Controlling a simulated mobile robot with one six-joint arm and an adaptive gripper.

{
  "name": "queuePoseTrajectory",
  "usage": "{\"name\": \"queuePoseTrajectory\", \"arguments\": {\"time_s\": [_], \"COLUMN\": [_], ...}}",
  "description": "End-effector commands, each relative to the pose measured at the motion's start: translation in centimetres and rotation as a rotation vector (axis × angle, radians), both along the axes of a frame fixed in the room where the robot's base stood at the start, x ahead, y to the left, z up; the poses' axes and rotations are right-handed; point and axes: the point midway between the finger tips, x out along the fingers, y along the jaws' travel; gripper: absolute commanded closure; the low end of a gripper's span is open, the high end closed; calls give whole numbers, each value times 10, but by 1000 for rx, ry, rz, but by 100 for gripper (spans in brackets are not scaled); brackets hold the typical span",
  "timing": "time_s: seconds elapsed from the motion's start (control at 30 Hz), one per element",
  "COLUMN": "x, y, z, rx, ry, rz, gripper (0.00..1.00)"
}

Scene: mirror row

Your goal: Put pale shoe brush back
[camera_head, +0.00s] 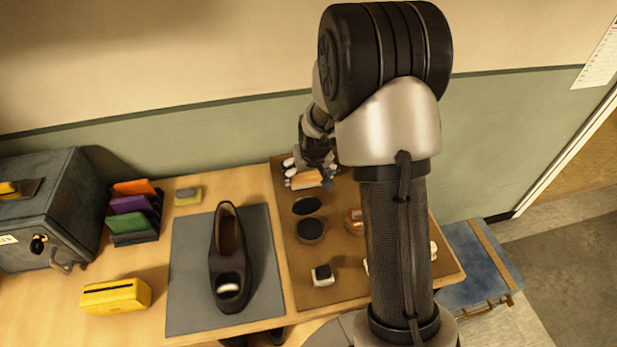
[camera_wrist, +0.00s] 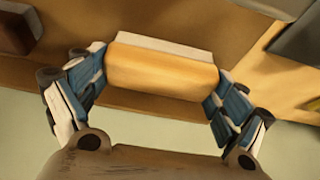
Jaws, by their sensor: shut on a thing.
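The pale shoe brush (camera_head: 307,179) has a light wooden body and whitish bristles. It is at the back left of the brown board (camera_head: 295,258), near the wall. My gripper (camera_head: 309,172) is shut on it. In the wrist view the brush (camera_wrist: 162,72) lies crosswise between the two blue-and-white fingers of my gripper (camera_wrist: 158,77), one at each end. The bristle strip is on the side away from my wrist. I cannot tell whether the brush touches the board or hangs just above it. My arm hides part of the board's right side.
An open black polish tin (camera_head: 310,230) and a small dark-topped brush (camera_head: 322,275) are on the board. A dark shoe (camera_head: 227,255) lies on a grey mat (camera_head: 187,290) to the left. A yellow box (camera_head: 115,296) and dark toolbox (camera_head: 45,210) stand further left. The wall is close behind.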

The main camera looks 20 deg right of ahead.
Motion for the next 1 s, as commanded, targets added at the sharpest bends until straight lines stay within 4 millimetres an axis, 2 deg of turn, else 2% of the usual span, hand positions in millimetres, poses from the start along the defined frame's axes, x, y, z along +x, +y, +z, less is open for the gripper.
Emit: {"name": "queuePoseTrajectory", "arguments": {"time_s": [0.07, 0.47, 0.5, 0.6, 1.0], "x": [0, 0, 0, 0, 0], "y": [0, 0, 0, 0, 0], "z": [-12, -16, -15, -14, -12], "rx": [0, 0, 0, 0, 0], "ry": [1, -1, -1, 0, -1], "rz": [0, -1, -1, -1, -1], "gripper": [31, 31, 6, 0, 0]}}
